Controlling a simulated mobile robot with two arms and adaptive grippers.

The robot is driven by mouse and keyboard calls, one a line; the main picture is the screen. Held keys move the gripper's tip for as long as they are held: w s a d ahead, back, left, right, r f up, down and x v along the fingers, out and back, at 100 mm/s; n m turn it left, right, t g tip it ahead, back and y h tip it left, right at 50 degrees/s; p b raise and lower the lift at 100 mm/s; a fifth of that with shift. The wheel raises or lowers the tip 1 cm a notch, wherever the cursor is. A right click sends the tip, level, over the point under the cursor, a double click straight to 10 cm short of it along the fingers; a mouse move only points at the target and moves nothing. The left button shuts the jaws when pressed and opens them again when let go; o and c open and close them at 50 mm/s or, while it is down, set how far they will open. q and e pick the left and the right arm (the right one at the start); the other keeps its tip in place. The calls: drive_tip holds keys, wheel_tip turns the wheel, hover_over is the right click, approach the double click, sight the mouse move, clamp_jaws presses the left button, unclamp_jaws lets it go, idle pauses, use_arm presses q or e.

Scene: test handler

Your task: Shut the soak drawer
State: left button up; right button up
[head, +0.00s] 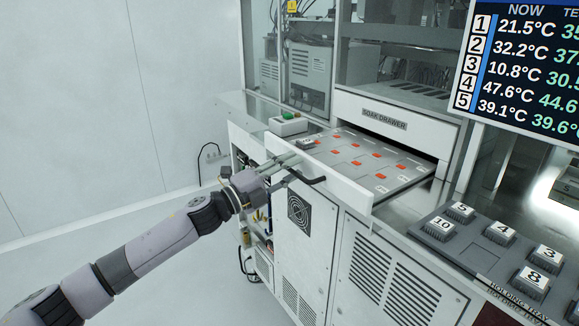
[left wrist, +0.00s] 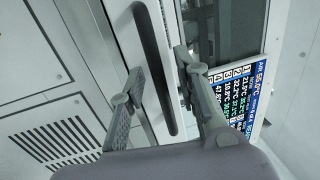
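The soak drawer (head: 345,186) is pulled out of the slot under the "SOAK DRAWER" label (head: 384,119). Its grey inside, with several orange-red marked places, is in open view. A dark bar handle (head: 308,180) is on its white front; in the left wrist view the handle (left wrist: 157,65) runs lengthwise between my fingers. My left gripper (head: 284,168) is at the drawer front by the handle. Its fingers (left wrist: 160,82) are apart, one to each side of the bar, with gaps showing; contact is not clear. My right gripper is not in view.
A holding tray (head: 455,248) with several numbered blocks is at the right on the counter. A temperature screen (head: 525,70) hangs at upper right. The floor at left is clear.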

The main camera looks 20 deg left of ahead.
use_arm(q)
drive_tip(key=shift+c, duration=0.5)
clamp_jaws()
idle(0.4)
